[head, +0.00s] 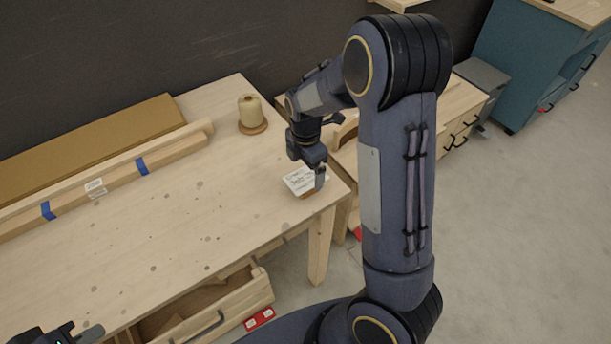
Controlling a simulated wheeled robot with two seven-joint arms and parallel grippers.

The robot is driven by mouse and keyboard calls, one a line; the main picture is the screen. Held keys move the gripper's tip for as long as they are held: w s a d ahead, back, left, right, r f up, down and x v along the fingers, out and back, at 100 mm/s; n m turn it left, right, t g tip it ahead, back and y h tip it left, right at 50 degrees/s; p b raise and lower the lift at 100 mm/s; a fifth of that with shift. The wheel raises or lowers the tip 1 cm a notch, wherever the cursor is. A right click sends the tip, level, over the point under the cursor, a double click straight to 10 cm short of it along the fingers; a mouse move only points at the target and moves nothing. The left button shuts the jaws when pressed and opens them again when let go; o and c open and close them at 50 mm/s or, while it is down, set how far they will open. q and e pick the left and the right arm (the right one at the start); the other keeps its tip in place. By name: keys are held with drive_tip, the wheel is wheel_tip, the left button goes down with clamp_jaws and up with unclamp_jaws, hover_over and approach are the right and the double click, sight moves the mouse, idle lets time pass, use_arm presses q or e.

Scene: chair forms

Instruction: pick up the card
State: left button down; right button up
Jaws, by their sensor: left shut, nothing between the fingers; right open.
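The card (297,180) is white with dark writing and lies near the right front corner of the wooden table (185,225). Something brown shows under its near edge; I cannot tell what it is. My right gripper (319,178) is open and points down at the card's right side. One finger shows beside the card's edge; the other is hard to make out, and I cannot tell whether they touch it. My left gripper (88,333) is shut and empty at the bottom left, partly cut off by the frame edge.
A thread spool (250,114) on a round base stands behind the card. Wooden beams (115,178) with blue tape and a long brown box (90,148) lie along the back left. A drawer (215,312) stands open below the table's front. The table middle is clear.

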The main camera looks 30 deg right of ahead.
wheel_tip(320, 180, down, 2)
drive_tip(key=shift+c, duration=0.2)
drive_tip(key=c, duration=1)
drive_tip(key=shift+r, duration=0.1)
